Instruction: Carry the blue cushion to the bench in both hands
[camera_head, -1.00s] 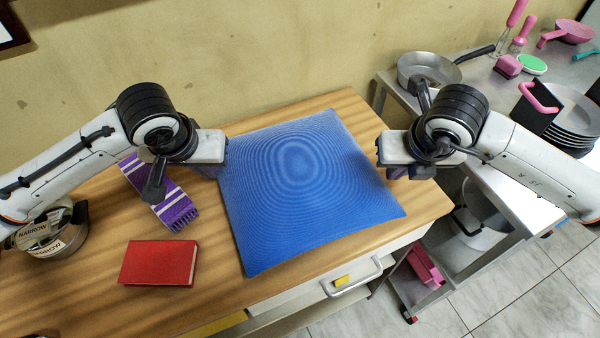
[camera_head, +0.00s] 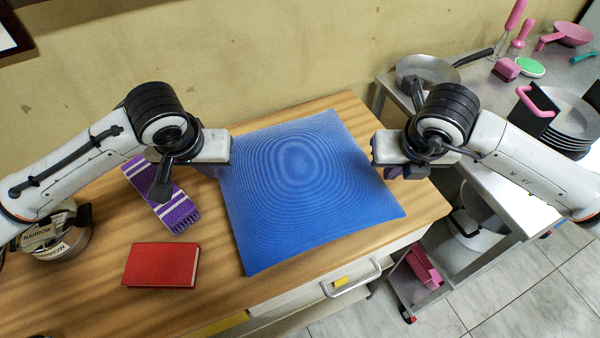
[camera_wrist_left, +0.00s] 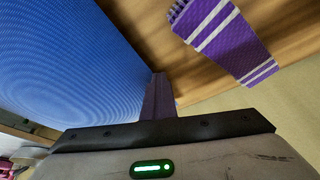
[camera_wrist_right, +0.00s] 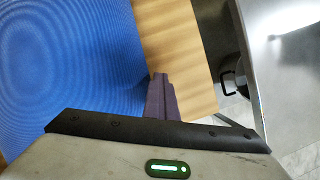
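The blue cushion (camera_head: 310,190) lies flat on the wooden table (camera_head: 90,300) in the head view. My left gripper (camera_head: 222,170) is at its left edge, and my right gripper (camera_head: 388,170) is at its right edge. In the left wrist view the cushion (camera_wrist_left: 60,60) lies beside the left fingers (camera_wrist_left: 158,92). In the right wrist view the cushion (camera_wrist_right: 70,70) lies beside the right fingers (camera_wrist_right: 162,92). Both finger pairs look closed together, with nothing between them. I cannot tell whether either touches the cushion. I cannot identify a bench.
A purple striped cloth (camera_head: 160,195) and a red book (camera_head: 160,265) lie left of the cushion. Round tins (camera_head: 60,235) stand at far left. A metal counter at right holds a pan (camera_head: 425,70) and plates (camera_head: 570,118). A drawer handle (camera_head: 350,282) sticks out in front.

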